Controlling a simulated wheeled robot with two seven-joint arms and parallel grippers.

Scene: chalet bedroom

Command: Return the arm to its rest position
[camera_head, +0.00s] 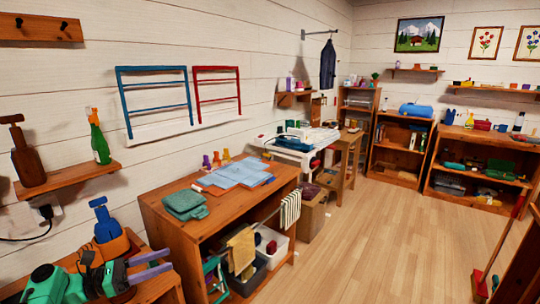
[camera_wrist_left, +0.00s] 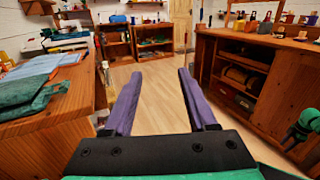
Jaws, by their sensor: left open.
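My left gripper (camera_head: 152,264) is at the lower left of the head view, with its two purple fingers pointing right. The green wrist behind it is in front of a wooden unit in the lower left corner. In the left wrist view the same gripper (camera_wrist_left: 160,73) has its purple fingers spread apart. Nothing is between them but a view of the wooden floor (camera_wrist_left: 160,115).
A wooden table (camera_head: 165,214) with folded blue and green cloths stands right of the gripper. A wall shelf (camera_head: 75,178) with bottles is above it. Wooden cabinets (camera_wrist_left: 285,103) stand at right in the wrist view. The middle floor (camera_head: 370,235) is clear.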

